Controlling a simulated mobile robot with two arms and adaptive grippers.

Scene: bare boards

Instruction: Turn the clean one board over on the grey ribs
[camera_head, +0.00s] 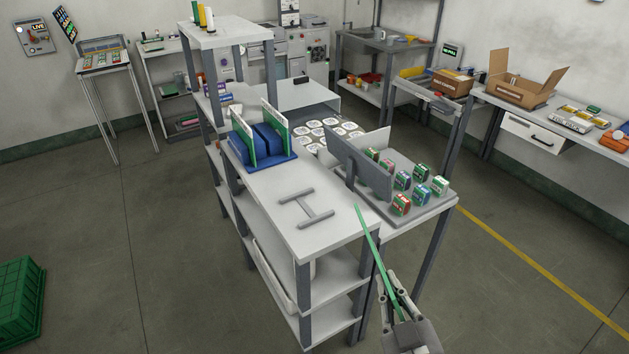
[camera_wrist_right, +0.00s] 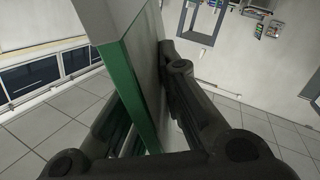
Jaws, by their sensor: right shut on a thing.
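My right gripper (camera_head: 395,292) is shut on a green board (camera_head: 369,241), which shows nearly edge-on, tilted, off the front right side of the bench. In the right wrist view the board (camera_wrist_right: 118,85) stands between the dark fingers, with a green edge and a pale face; its markings cannot be read. The grey ribs (camera_head: 306,209) lie bare on the white bench top (camera_head: 266,190), an H-like shape left of the held board. Other boards (camera_head: 244,137) stand upright in a blue rack (camera_head: 267,142) behind the ribs. My left gripper is not in view.
A grey upright panel (camera_head: 360,168) and a tray (camera_head: 432,208) of several colourful packs stand right of the ribs. White round items (camera_head: 330,127) lie behind. A raised shelf (camera_head: 226,32) stands at the back left. The bench top around the ribs is clear.

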